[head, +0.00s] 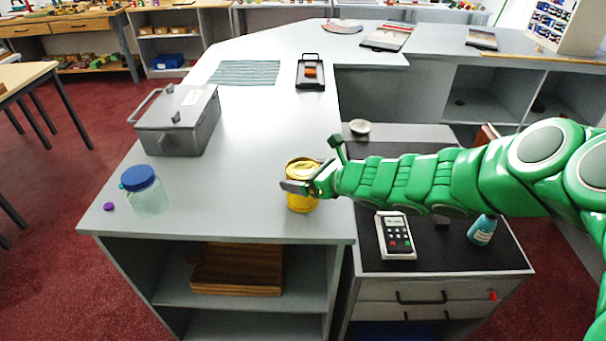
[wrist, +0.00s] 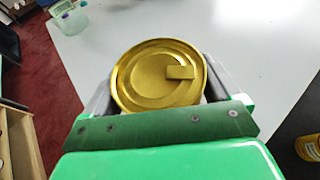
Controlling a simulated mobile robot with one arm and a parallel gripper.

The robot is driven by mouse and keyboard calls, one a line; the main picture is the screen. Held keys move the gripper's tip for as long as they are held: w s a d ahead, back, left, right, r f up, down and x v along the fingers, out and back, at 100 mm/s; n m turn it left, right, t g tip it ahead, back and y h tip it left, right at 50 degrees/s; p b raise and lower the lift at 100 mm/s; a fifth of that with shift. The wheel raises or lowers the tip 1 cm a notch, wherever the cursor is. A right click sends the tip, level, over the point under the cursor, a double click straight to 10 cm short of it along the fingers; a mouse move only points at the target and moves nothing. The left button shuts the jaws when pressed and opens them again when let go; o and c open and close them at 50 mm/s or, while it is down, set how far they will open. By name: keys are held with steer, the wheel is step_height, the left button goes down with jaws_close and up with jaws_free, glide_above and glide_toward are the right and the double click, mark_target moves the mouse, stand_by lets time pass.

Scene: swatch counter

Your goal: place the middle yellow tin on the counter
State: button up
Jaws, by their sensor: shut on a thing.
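A yellow tin (head: 301,199) is upright at the right edge of the grey counter (head: 235,165) in the head view. My gripper (head: 308,187) is shut on it from the right, with a finger across its side. In the wrist view the tin's gold lid with a pull tab (wrist: 160,75) sits between the two fingers of my gripper (wrist: 158,88). The counter top (wrist: 250,45) lies beyond it. Whether the tin's base touches the counter is hard to tell. Another yellow object (wrist: 309,147) shows at the right edge of the wrist view, partly cut off.
A blue-lidded jar (head: 145,190) stands at the counter's front left, with small caps beside it. A grey metal box (head: 178,120) is behind it. A black tray (head: 310,72) and striped mat (head: 245,73) lie farther back. A card terminal (head: 395,236) sits on the lower dark top.

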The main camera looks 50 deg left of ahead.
steer(key=o, duration=1.2)
steer(key=shift+d+r, duration=0.15)
steer(key=v, duration=1.1)
steer(key=shift+d, duration=0.35)
steer(key=shift+w, duration=0.15)
